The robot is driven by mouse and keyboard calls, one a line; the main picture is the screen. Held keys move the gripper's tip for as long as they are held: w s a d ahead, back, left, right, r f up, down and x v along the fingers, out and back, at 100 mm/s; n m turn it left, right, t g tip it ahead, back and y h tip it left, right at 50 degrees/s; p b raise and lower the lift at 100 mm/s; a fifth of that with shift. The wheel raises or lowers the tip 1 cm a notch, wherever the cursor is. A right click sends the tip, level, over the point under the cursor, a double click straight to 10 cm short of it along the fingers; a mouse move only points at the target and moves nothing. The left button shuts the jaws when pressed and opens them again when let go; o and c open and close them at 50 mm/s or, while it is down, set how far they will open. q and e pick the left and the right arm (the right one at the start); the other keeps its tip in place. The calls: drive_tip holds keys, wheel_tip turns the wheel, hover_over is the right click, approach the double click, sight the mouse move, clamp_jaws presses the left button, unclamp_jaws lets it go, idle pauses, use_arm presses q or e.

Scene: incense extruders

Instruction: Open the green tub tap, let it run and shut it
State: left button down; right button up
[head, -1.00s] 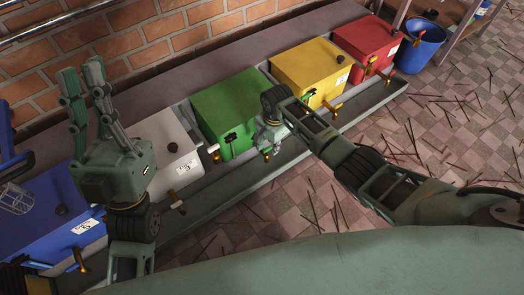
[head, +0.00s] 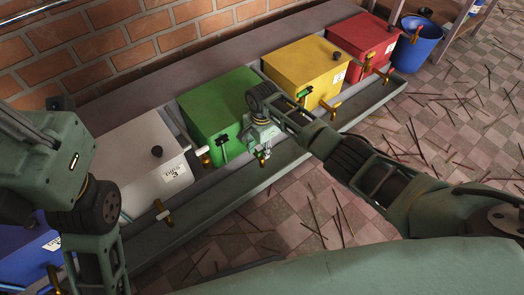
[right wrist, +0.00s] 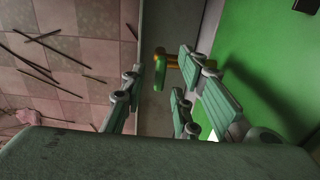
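The green tub (head: 215,104) stands in the row between the white and yellow tubs. In the right wrist view its green wall (right wrist: 275,60) fills the right side. A brass tap with a green handle (right wrist: 165,63) shows just beyond my right fingertips, in line with the gap between them. My right gripper (head: 262,150) hangs at the tub's front; its fingers are apart and empty in the right wrist view (right wrist: 160,85). In the head view it hides most of the tap. My left gripper (head: 30,125) is at the left edge, partly cut off.
The white tub (head: 130,150), yellow tub (head: 304,65), red tub (head: 358,42) and part of a blue tub (head: 25,255) stand along the ledge. Other taps stick out at their fronts. A blue bucket (head: 418,45) stands at the far end. Thin sticks litter the tiled floor.

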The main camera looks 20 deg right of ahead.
drive_tip(key=shift+f, duration=0.1)
drive_tip(key=shift+c, duration=0.4)
clamp_jaws()
